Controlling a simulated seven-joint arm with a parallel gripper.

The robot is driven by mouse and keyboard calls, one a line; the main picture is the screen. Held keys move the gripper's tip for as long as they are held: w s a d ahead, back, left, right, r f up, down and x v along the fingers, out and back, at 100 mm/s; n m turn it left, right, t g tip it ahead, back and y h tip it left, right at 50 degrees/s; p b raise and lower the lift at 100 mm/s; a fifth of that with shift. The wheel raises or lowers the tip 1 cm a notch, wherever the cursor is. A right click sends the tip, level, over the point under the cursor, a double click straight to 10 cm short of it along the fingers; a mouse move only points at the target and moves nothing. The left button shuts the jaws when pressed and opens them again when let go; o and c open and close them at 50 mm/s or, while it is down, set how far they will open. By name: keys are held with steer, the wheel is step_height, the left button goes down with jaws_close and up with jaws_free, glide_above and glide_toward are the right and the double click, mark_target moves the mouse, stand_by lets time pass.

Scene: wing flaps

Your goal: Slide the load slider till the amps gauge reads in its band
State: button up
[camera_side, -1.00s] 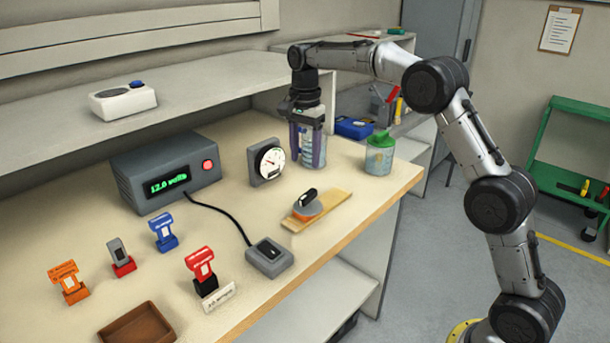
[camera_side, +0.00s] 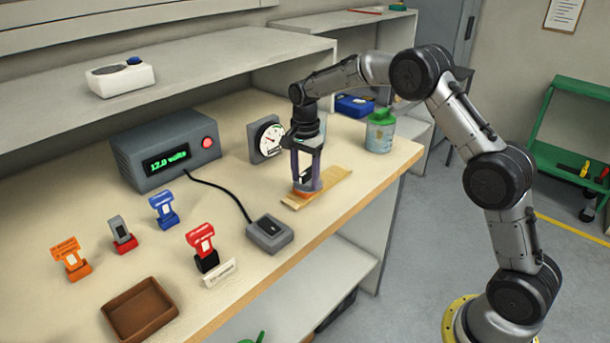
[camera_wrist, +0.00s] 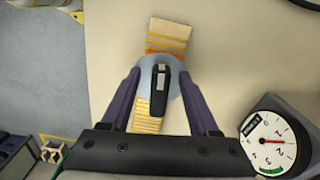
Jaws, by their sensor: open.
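The load slider is a flat wooden strip (camera_side: 335,183) with a round carriage and a black handle on top. In the wrist view the handle (camera_wrist: 160,88) stands between the fingers of my gripper (camera_wrist: 160,82), which are open with a gap on each side. In the side view my gripper (camera_side: 306,183) is down over the carriage and largely hides it. The amps gauge (camera_side: 267,140) has a white round dial and stands behind the slider. In the wrist view the gauge (camera_wrist: 272,142) shows a red needle pointing right, apart from the green band at the dial's lower edge.
A power supply (camera_side: 165,148) reading 12.0 volts stands at the back left, cabled to a grey switch box (camera_side: 270,234). Several coloured holders and a brown tray (camera_side: 139,308) are at the front left. A jar (camera_side: 380,132) stands right of the slider.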

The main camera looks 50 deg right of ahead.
jaws_close()
stand_by(0.3)
steer(key=shift+d, duration=0.1)
steer(key=shift+d+r, duration=0.1)
steer(key=shift+d, duration=3.25)
jaws_free()
